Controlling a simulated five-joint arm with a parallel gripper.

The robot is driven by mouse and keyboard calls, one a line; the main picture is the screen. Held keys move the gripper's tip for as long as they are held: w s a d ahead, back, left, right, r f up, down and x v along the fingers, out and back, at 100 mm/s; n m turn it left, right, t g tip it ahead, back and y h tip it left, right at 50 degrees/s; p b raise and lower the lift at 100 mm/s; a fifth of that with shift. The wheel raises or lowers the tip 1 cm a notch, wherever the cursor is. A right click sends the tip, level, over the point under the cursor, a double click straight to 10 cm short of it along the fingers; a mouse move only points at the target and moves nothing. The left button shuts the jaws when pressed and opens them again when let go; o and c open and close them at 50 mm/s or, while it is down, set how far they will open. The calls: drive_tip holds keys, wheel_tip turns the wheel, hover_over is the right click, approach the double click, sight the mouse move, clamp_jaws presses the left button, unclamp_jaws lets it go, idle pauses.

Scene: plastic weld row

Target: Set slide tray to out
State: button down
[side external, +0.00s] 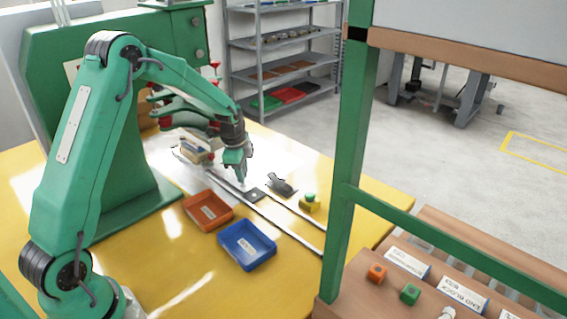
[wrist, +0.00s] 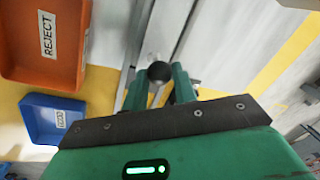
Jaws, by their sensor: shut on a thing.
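My gripper (side external: 241,182) reaches down over two metal rails (side external: 290,226) on the yellow table. In the wrist view my gripper (wrist: 159,82) is shut on a round dark knob (wrist: 158,70), with one green finger on each side of it. The knob appears to be the slide tray's handle; my gripper hides it in the side view. The tray's outline is hard to make out. A block-like fixture (side external: 196,150) sits at the far end of the rails, under the green press head. A small dark plate (side external: 257,194) lies between the rails beside my fingertips.
An orange reject bin (side external: 208,211) and a blue bin (side external: 247,246) stand left of the rails. A black clamp-like part (side external: 281,186) and a yellow block with a green top (side external: 310,202) are right of them. A green post (side external: 349,150) rises at the near right.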

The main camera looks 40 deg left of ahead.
drive_tip(key=d, duration=0.8)
drive_tip(key=shift+d, duration=0.4)
drive_tip(key=c, duration=1.1)
unclamp_jaws()
drive_tip(key=shift+r, duration=0.15)
drive_tip(key=shift+s+r, duration=0.25)
drive_tip(key=shift+r, duration=1)
drive_tip(key=shift+s+r, duration=0.2)
drive_tip(key=shift+r, duration=1.05)
drive_tip(key=shift+s+r, duration=0.25)
drive_tip(key=shift+r, duration=1)
